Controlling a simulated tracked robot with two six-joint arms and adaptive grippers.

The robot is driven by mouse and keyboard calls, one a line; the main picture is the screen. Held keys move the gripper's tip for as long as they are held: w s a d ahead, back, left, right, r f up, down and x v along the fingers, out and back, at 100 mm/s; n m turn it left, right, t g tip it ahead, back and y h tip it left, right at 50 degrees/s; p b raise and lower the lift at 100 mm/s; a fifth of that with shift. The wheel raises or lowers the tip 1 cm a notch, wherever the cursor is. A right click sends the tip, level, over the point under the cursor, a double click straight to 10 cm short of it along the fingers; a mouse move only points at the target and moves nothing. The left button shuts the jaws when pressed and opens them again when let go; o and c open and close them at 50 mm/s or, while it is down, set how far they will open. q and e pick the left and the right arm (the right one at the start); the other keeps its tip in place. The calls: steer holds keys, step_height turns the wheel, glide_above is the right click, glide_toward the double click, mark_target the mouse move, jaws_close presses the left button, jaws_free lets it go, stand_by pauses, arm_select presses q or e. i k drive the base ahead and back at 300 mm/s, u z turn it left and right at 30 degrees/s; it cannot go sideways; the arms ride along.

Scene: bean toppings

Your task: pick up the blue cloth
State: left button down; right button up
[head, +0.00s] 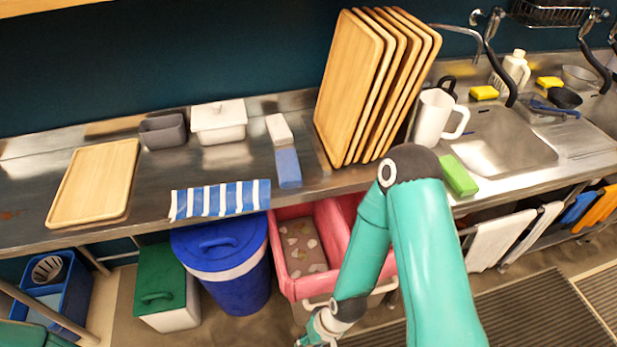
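A blue-and-white striped cloth (220,199) lies along the front edge of the steel counter, partly hanging over it. A plain blue cloth (578,207) hangs on the rail under the sink at the far right. My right arm crosses the lower middle of the view. Its gripper (318,330) is low in front of the pink bin, partly cut off by the bottom edge, well below the striped cloth. Its fingers are too unclear to read. Only a bit of my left arm shows at the bottom left; its gripper is out of view.
On the counter (30,215) are a wooden tray (95,182), a blue-and-white block (288,167), upright wooden boards (350,85), a white jug (434,117) and a green block (458,175). A blue bin (230,285) and pink bin (285,212) stand below.

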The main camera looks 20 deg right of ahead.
mark_target(288, 171)
steer(key=u, duration=0.15)
steer(key=i, duration=0.85)
steer(key=z, duration=0.05)
